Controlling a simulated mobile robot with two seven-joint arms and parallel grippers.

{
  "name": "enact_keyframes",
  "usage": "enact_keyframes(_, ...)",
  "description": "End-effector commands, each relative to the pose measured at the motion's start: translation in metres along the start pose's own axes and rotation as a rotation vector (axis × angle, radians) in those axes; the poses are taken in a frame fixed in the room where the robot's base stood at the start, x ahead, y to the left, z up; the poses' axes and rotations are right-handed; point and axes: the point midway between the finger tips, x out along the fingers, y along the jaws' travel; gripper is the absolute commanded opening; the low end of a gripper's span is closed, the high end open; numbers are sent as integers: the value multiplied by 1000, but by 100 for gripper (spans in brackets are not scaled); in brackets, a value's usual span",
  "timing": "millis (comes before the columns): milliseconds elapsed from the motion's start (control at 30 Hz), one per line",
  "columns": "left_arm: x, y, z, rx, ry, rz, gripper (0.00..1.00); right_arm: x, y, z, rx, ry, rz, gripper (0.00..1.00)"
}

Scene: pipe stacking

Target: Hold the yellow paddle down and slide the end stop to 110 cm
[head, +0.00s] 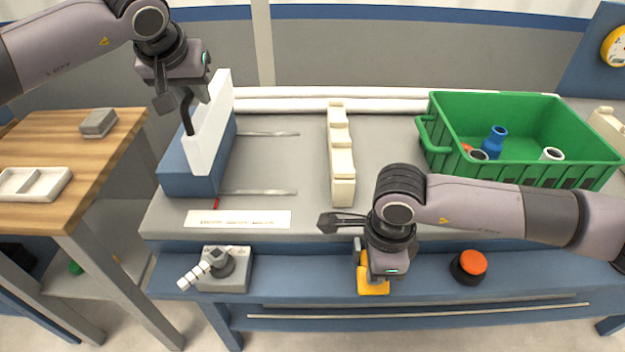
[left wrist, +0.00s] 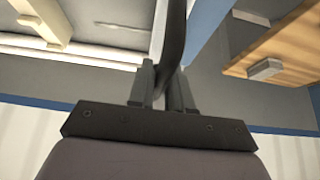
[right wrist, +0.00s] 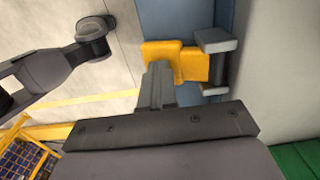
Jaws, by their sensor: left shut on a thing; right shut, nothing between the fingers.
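The end stop is a white upright plate (head: 209,125) on a blue block (head: 190,177) at the bench's left end. My left gripper (head: 184,100) is shut on its dark curved handle (head: 188,118); the handle also shows between the fingers in the left wrist view (left wrist: 172,50). A red pointer (head: 216,204) at the block's foot is near the left part of the printed scale (head: 245,218); the numbers are too small to read. The yellow paddle (head: 373,287) is on the bench's front ledge. My right gripper (right wrist: 158,80) is shut and empty, over the paddle (right wrist: 190,62); contact is unclear.
Two slots (head: 258,193) run right from the block. A cream notched rack (head: 341,160) stands mid-bench. A green crate (head: 440,145) with pipe pieces is at right. A grey lever box (head: 235,275) and an orange button (head: 472,263) sit on the front ledge.

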Motion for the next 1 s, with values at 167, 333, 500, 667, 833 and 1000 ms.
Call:
enact_keyframes(167, 0, -2, -1, -1, 3, -1, 0, 3, 2, -2, 2, 8, 8, 0)
enact_keyframes(333, 0, -1, -1, -1, 3, 0, 0, -11, 1, -2, 1, 6, 3, 0)
enact_keyframes(500, 0, -1, 0, 0, 3, 0, 0, -29, 0, -1, 1, 4, 0, 0)
enact_keyframes(667, 0, -1, 0, 0, 3, 1, 0, -39, 0, -1, 1, 3, 2, 0)
enact_keyframes(833, 0, 0, 0, 1, 3, 2, 0, -39, 0, -1, 1, 2, 1, 0)
enact_keyframes(1000, 0, 0, 0, 1, 2, 1, 55, -40, 0, 0, 1, 2, 1, 0)
